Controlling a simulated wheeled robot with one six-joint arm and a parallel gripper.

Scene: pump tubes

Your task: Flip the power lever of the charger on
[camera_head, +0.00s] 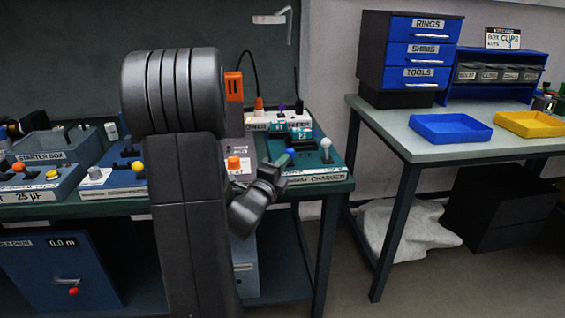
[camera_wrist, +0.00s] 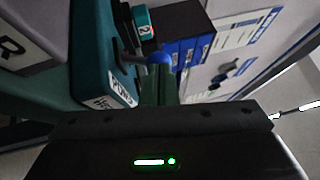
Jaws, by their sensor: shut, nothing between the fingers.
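The charger (camera_head: 325,171) is a teal box at the right end of the bench, with a printed label on its front edge. A blue-knobbed lever (camera_head: 290,152) is at its left, and a white-knobbed lever (camera_head: 326,144) stands upright farther right. My gripper (camera_head: 282,163) is shut and empty, close by the blue knob. In the wrist view the blue knob (camera_wrist: 158,57) sits just beyond the fingers (camera_wrist: 160,85), its grey stem reaching left to the teal box (camera_wrist: 92,50). A "POWER" label (camera_wrist: 107,102) is on that box. Whether the fingers touch the knob cannot be told.
Numbered teal blocks (camera_head: 301,133) stand on the charger's back part. A power strip (camera_head: 277,121) with plugs lies behind. Other lever boxes (camera_head: 125,175) fill the bench to the left. A side table (camera_head: 380,125) with blue and yellow trays stands to the right, across a gap.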

